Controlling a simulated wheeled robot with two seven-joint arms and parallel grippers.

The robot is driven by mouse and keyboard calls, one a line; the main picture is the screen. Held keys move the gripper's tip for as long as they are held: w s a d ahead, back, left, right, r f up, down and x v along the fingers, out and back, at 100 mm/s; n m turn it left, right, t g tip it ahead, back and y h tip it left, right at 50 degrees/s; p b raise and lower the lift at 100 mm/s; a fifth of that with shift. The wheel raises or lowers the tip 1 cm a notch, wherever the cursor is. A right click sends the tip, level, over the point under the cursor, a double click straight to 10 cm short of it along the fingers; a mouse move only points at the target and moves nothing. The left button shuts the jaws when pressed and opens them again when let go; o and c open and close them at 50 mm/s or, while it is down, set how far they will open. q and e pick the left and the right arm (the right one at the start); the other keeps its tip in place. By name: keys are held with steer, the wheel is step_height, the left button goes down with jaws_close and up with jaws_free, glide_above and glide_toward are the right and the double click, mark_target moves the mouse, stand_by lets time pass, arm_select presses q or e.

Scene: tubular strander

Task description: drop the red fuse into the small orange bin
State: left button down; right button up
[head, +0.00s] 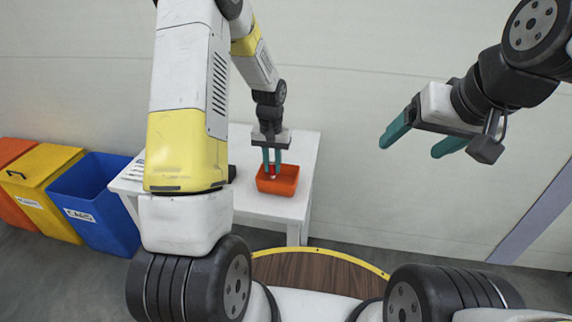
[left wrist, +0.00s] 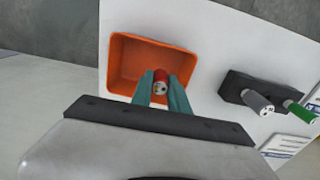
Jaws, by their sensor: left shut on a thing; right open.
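The red fuse (left wrist: 161,80) is a small cylinder with a metal end face. My left gripper (left wrist: 161,88) is shut on it, with a teal finger on either side. In the left wrist view they appear over the near part of the small orange bin (left wrist: 122,64), whose visible floor is bare. In the head view the orange bin (head: 288,185) stands on the white table, and my left gripper (head: 271,168) points down into or just above it. I cannot tell the exact height. My right gripper (head: 420,140) is open and empty, in the air at the right.
The white table (head: 300,150) stands by the wall. A black holder (left wrist: 236,82) with a grey and a green cylinder sits beside the bin. A blue bin (head: 100,205), a yellow bin (head: 42,185) and an orange-red bin (head: 12,152) stand on the floor at the left.

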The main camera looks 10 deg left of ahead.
arm_select(q)
steer(key=c, duration=1.2)
jaws_free()
step_height(320, 180, up, 7)
steer(key=shift+f, duration=0.2)
steer(key=shift+r, duration=0.6)
